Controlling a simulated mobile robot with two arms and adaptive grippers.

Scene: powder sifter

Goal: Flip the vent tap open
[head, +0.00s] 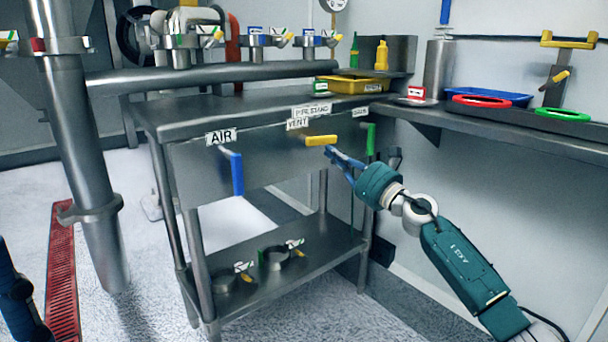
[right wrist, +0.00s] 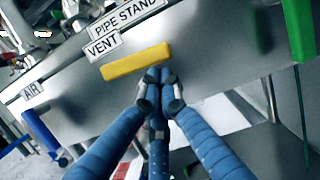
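The vent tap is a yellow handle (head: 321,140) lying level on the front panel of the steel bench, just below the VENT label (head: 297,124). In the right wrist view the yellow handle (right wrist: 136,62) runs crosswise under the VENT label (right wrist: 104,46). My right gripper (head: 331,151) has its blue fingertips drawn together near the handle's right end. In the right wrist view the closed fingertips (right wrist: 158,74) are at the handle's lower right edge, with nothing between them. I cannot tell if they touch it. Part of my blue left gripper (head: 20,300) shows at the lower left edge.
The blue AIR handle (head: 237,173) hangs down to the left, and a green handle (head: 370,139) hangs down to the right. Sieve-like rings (head: 274,257) stand on the lower shelf. A side counter (head: 480,121) holds a blue tray (head: 490,96) and coloured rings.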

